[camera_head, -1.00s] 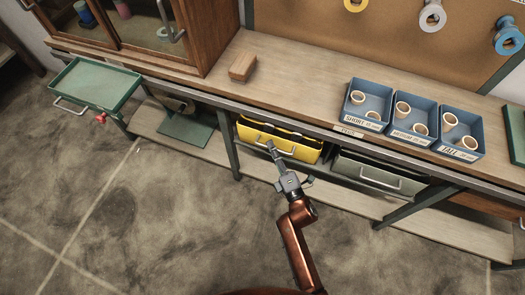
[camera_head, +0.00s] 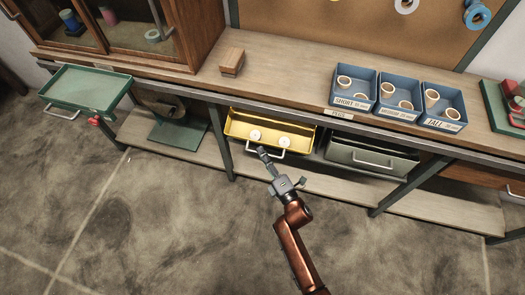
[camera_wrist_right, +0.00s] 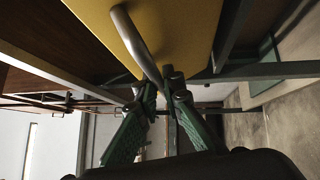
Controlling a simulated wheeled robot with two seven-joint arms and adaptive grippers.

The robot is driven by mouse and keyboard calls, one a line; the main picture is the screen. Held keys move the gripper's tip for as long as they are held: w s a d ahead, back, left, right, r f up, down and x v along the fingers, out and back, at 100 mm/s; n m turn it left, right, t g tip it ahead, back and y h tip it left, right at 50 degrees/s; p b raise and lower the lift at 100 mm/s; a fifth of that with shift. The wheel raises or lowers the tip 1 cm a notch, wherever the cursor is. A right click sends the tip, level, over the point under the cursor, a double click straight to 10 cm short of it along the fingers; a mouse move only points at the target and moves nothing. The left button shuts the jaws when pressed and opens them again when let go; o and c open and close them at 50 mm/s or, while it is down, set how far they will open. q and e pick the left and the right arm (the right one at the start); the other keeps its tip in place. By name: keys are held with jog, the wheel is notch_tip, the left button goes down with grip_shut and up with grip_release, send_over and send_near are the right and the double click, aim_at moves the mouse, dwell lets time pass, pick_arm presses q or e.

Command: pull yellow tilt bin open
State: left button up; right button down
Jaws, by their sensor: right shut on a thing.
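The yellow tilt bin (camera_head: 237,128) hangs under the workbench, tilted outward so that its inside shows. Two white round things (camera_head: 256,135) lie in it. My right gripper (camera_head: 264,153) is at the bin's front and shut on its metal handle (camera_head: 279,155). In the right wrist view the handle bar (camera_wrist_right: 135,40) runs down from the yellow front (camera_wrist_right: 180,25) to between the fingertips (camera_wrist_right: 160,82). My left gripper is not in view.
A grey-green bin (camera_head: 372,153) hangs just right of the yellow one. A green tray (camera_head: 88,88) juts out at the left. Blue boxes (camera_head: 354,87) and a wooden block (camera_head: 232,61) stand on the bench (camera_head: 290,85). The floor in front is clear.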

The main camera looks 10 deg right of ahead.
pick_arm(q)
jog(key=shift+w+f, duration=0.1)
pick_arm(e)
jog(key=shift+s+d+f, duration=0.1)
jog(key=shift+s+f, duration=0.05)
jog(key=shift+f, duration=0.35)
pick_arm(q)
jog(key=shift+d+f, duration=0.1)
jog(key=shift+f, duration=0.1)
pick_arm(e)
jog(key=shift+s+f, duration=0.1)
jog(key=shift+f, duration=0.05)
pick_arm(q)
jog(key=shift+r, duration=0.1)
pick_arm(e)
jog(key=c, duration=2.3)
grip_release()
jog(key=shift+o, duration=1.1)
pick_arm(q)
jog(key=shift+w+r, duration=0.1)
